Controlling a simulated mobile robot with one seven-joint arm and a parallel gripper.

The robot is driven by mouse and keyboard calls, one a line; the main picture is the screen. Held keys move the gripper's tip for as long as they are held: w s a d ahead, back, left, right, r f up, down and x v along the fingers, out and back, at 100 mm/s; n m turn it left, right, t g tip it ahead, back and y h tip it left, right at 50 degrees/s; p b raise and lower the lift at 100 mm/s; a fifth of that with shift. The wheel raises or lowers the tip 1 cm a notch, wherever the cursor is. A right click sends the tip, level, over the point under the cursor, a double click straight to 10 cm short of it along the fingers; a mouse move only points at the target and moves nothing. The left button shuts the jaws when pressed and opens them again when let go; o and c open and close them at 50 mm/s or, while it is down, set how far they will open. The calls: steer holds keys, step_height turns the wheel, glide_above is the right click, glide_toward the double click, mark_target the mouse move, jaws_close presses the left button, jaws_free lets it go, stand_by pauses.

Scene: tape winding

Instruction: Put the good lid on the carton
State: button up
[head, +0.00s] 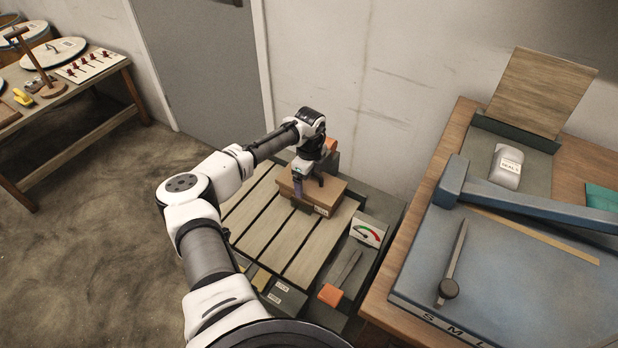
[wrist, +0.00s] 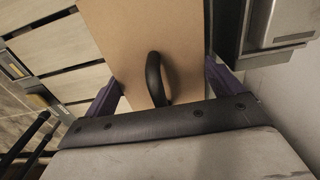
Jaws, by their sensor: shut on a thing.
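A brown cardboard carton (head: 334,198) with a small white label low on its front stands on the slatted platform. My gripper (head: 305,183) reaches down onto its top, with one purple finger against the near side. In the wrist view, a flat brown lid (wrist: 120,40) with a black arched handle (wrist: 154,78) fills the space between the purple fingers of my gripper (wrist: 163,78). The fingers are shut across its two sides. The lid appears to lie on or just over the carton; the seam between them is hidden, so I cannot tell whether it is fully seated.
The slatted platform (head: 258,217) has bare slats left of the carton. A table (head: 70,85) with round lids is far left.

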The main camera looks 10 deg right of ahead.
steer(key=o, duration=1.2)
steer(key=shift+c, duration=0.2)
steer(key=shift+r, duration=0.1)
step_height(320, 180, up, 14)
steer(key=b, duration=0.1)
steer(key=shift+b, duration=0.3)
